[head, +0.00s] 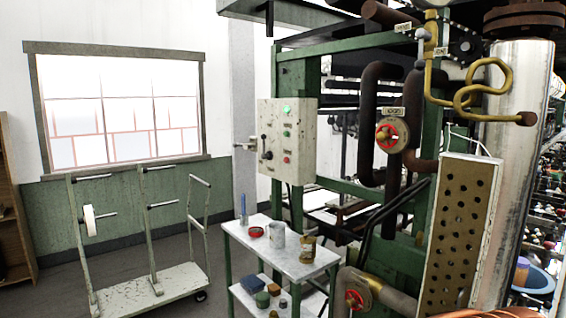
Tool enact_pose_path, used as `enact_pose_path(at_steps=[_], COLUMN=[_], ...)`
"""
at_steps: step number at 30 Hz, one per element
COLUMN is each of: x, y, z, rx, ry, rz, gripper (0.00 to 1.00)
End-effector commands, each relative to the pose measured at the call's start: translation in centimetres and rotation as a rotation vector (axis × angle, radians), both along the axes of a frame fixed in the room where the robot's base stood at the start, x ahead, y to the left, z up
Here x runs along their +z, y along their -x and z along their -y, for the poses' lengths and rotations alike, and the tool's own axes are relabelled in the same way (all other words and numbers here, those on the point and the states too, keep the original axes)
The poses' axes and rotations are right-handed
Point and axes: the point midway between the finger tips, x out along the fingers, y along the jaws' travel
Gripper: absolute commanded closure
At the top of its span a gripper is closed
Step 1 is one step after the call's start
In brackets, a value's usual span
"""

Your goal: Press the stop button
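A pale, worn control box (277,170) is mounted on the green machine frame near the middle of the head view. A small red button (287,159) sits low on its front face, probably the stop button; any label is too small to read. A dark lever or knob (266,148) is on the left part of the face. My gripper is not in view, and nothing covers the red button.
A white-topped side table (262,238) with cans and small items stands below the box. A white cart (150,290) stands at the left. Pipes, a red valve wheel (386,136) and a perforated panel (455,240) fill the right. Some floor is bare at the left.

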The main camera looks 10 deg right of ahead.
Motion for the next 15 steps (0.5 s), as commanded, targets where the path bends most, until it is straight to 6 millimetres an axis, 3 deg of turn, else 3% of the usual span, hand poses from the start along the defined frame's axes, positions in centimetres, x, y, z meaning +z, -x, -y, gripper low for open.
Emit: enact_pose_path(at_steps=[5,15], x=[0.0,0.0], y=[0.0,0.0], z=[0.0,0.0], rx=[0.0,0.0], ry=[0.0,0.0], rz=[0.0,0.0], gripper=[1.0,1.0])
